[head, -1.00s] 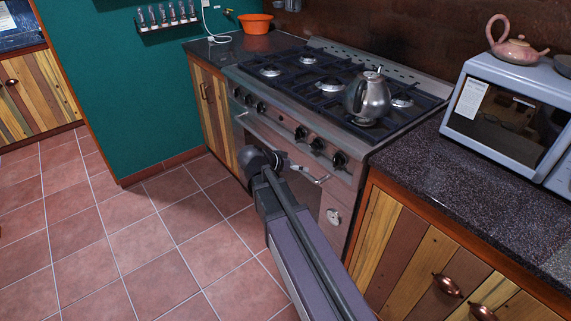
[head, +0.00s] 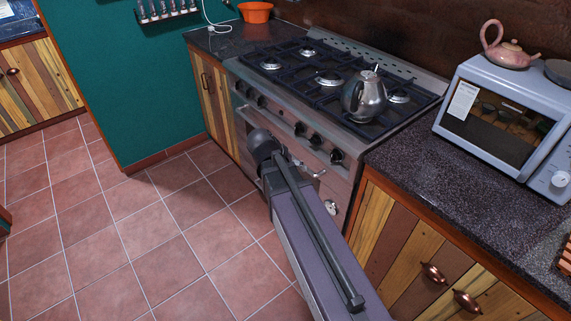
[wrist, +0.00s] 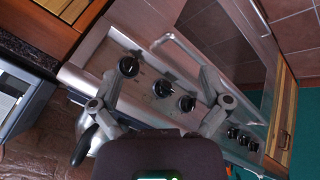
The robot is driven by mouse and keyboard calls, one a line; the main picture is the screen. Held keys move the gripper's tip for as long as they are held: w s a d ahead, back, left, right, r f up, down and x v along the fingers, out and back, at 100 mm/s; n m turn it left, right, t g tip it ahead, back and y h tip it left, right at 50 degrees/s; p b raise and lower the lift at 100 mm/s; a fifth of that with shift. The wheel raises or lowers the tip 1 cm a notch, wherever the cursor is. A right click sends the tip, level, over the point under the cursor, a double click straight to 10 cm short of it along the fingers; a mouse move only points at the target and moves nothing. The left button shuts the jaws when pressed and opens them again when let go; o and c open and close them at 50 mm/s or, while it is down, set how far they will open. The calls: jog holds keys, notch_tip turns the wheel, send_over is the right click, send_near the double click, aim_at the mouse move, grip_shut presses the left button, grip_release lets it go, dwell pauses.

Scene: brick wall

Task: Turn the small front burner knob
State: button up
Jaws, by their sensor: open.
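The stove's front panel (head: 285,118) carries two groups of black knobs. The right group has a left knob (head: 299,129), a middle knob (head: 315,142) and a right knob (head: 336,157). The left group (head: 250,95) is farther along. No label shows which knob is the small front burner's. My gripper (wrist: 160,82) is open and empty, facing the panel. In the wrist view, the right group's knobs (wrist: 163,88) show between and near its spread fingers, apart from them as far as I can see. In the head view my arm partly hides the gripper.
The oven handle (wrist: 185,47) juts out below the knobs. A metal kettle (head: 364,98) stands on the hob's front right. A dark counter (head: 420,170) with a microwave (head: 500,115) is to the right. The tiled floor (head: 130,225) is open on the left.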

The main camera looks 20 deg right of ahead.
jog(key=s+a+r+n+y+p, duration=0.3)
jog(key=s+r+p, duration=0.1)
jog(key=r+p, duration=0.1)
jog(key=shift+a+g+p, duration=0.35)
jog(key=shift+g+p, duration=0.05)
jog(key=shift+p, duration=0.35)
jog(key=shift+f, duration=0.1)
jog(key=s+a+n+y, duration=0.2)
jog(key=s+a+y, duration=0.1)
jog(key=shift+s+a+f+n, duration=0.2)
jog(key=shift+a+f+n, duration=0.1)
jog(key=shift+a+n, duration=0.1)
dwell(1.2)
jog(key=c, duration=0.6)
jog(key=shift+o, duration=0.2)
